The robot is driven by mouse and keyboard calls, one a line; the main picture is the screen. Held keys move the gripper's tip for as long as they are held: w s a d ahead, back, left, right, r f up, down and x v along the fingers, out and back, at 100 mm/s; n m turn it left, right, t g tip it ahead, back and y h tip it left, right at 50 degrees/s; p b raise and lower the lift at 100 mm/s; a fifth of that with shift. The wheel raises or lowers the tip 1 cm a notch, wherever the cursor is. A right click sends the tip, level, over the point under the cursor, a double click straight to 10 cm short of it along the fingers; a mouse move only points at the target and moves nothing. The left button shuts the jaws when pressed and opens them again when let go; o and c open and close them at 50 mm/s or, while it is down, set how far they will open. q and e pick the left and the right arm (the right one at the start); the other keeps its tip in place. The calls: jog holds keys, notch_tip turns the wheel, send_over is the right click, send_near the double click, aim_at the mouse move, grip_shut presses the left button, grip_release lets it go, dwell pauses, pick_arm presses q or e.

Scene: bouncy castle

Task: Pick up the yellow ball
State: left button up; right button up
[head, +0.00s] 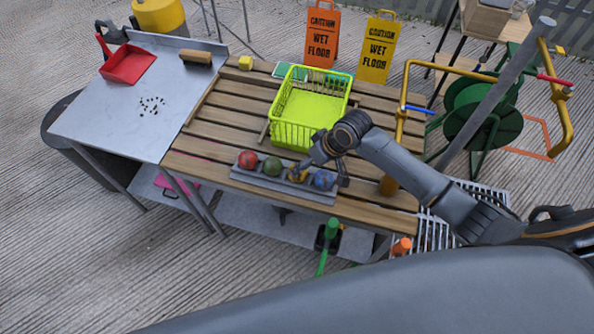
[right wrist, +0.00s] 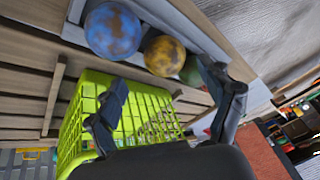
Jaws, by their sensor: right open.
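The yellow ball (head: 297,177) sits in a grey tray (head: 285,192) at the front edge of the slatted table, between the green ball (head: 272,166) and the blue ball (head: 322,180). The red ball (head: 248,159) is at the tray's left end. My right gripper (head: 321,172) is open and close to the yellow and blue balls, partly covering the yellow one. In the right wrist view, the yellow ball (right wrist: 165,56) shows beyond the spread, empty fingers (right wrist: 163,76), with the blue ball (right wrist: 113,31) to its left. My left gripper is not in view.
A lime-green basket (head: 308,98) stands behind the tray on the table and looks empty. A metal table (head: 120,100) with a red dustpan (head: 127,64) and a brush (head: 196,57) adjoins at left. Two wet floor signs stand behind. A green hose reel (head: 480,110) is at right.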

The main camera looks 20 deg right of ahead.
jog(key=x, duration=0.2)
jog(key=p+x, duration=0.1)
jog(key=shift+s+a+f, duration=0.2)
jog(key=shift+s+a, duration=0.05)
jog(key=shift+a, duration=0.1)
jog(key=shift+w+a+f, duration=0.2)
jog(key=shift+w+f, duration=0.05)
jog(key=shift+f, duration=0.4)
jog(key=c, duration=1)
